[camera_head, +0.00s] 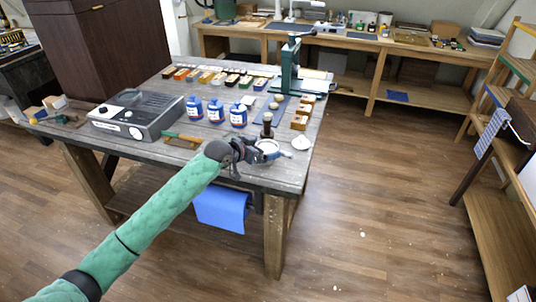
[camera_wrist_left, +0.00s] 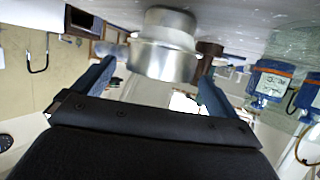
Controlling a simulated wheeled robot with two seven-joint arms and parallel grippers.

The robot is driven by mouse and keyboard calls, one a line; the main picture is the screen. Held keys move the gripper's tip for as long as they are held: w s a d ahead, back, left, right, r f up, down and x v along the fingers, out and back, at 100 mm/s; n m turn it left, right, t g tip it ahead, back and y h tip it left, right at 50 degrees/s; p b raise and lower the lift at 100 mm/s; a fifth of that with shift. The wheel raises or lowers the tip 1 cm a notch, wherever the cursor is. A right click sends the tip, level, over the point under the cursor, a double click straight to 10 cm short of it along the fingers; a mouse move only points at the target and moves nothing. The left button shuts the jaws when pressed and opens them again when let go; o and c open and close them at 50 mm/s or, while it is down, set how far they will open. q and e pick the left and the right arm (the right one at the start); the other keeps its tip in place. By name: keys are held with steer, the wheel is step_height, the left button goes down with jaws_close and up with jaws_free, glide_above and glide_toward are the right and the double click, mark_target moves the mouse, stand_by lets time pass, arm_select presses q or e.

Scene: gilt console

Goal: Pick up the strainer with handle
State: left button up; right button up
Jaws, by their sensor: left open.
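The strainer (camera_head: 268,147) is a small pale round piece near the front right of the grey worktable, with what looks like a short handle to its right. In the left wrist view a shiny metal cup-shaped piece, which looks like the strainer (camera_wrist_left: 163,58), sits between and beyond the two fingers. My left gripper (camera_head: 257,154) is open beside the strainer on its left. Its spread fingers (camera_wrist_left: 157,75) also show in the left wrist view. Whether a finger touches the strainer I cannot tell. My right gripper is not in view.
A dark-headed tamper-like tool (camera_head: 267,126) stands just behind the strainer, and a small white cone (camera_head: 302,141) lies to its right. Blue-labelled bottles (camera_head: 238,115) and a grey machine (camera_head: 137,114) stand to the left. A green press (camera_head: 290,68) stands at the back right.

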arm_select(q)
steer(key=shift+w+d, duration=0.1)
steer(key=c, duration=1.5)
steer(key=shift+o, duration=0.2)
